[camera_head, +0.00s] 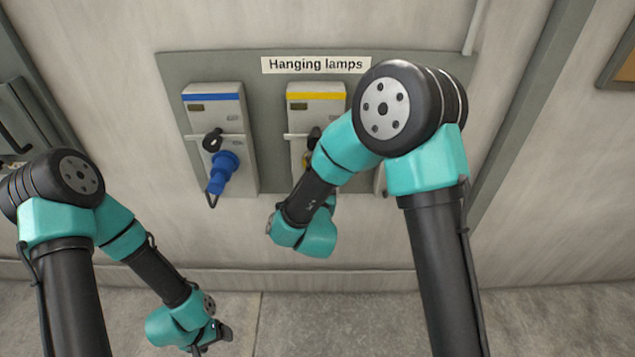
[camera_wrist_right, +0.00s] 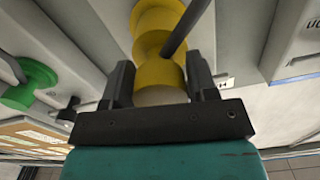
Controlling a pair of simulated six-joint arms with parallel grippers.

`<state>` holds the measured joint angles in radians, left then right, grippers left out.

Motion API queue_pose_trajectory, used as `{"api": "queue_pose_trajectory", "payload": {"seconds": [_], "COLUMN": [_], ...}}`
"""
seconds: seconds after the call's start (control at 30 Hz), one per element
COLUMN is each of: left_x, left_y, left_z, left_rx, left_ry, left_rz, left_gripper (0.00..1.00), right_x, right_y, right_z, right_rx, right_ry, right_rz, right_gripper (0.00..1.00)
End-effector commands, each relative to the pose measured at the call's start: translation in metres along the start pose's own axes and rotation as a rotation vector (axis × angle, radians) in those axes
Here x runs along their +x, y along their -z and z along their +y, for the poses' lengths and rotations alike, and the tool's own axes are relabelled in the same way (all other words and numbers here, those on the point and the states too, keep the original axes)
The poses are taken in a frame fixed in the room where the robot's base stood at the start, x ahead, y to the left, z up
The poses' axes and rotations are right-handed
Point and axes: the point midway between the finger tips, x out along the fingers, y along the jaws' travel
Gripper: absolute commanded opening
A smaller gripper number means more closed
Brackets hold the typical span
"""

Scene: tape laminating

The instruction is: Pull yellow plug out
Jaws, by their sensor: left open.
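The yellow plug (camera_wrist_right: 158,72) fills the middle of the right wrist view, with a dark cable crossing it. The two fingers of my right gripper (camera_wrist_right: 160,88) stand on either side of its near end. I cannot tell whether they press on it. The yellow-striped socket box (camera_head: 316,108) shows above the arm. My left gripper (camera_head: 222,338) is open and empty low in the head view, over the floor and away from the sockets.
A blue plug (camera_head: 222,172) sits at the blue-striped socket box (camera_head: 214,100) to the left. A green plug (camera_wrist_right: 30,85) shows in the right wrist view. A "Hanging lamps" label (camera_head: 316,65) is above the boxes. The floor (camera_head: 370,320) in front is clear.

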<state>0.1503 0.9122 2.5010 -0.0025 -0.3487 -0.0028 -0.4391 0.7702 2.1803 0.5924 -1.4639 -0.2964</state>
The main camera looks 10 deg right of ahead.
Motion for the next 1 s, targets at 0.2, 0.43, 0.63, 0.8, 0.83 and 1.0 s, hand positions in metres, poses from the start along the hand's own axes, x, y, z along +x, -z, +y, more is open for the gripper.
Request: {"api": "queue_pose_trajectory", "payload": {"seconds": [0.2,0.43,0.63,0.8,0.83,1.0], "left_x": [0.0,0.0,0.0,0.0,0.0,0.0], "left_y": [0.0,0.0,0.0,0.0,0.0,0.0], "left_z": [0.0,0.0,0.0,0.0,0.0,0.0], "left_rx": [0.0,0.0,0.0,0.0,0.0,0.0], "left_ry": [0.0,0.0,0.0,0.0,0.0,0.0], "left_rz": [0.0,0.0,0.0,0.0,0.0,0.0], "left_gripper": [0.76,0.76,0.76,0.76,0.76,0.76], "right_x": [0.001,0.001,-0.01,-0.035,-0.04,-0.073], "right_y": [0.0,0.001,0.001,0.0,0.0,0.0], "right_z": [0.0,0.0,-0.001,-0.001,-0.001,-0.001], "right_rx": [0.001,0.001,0.001,-0.001,0.0,0.0], "right_ry": [0.0,0.0,0.001,0.003,0.003,0.003], "right_rz": [0.002,0.002,0.002,0.001,0.0,0.0], "right_gripper": [0.72,0.72,0.72,0.72,0.72,0.72]}}
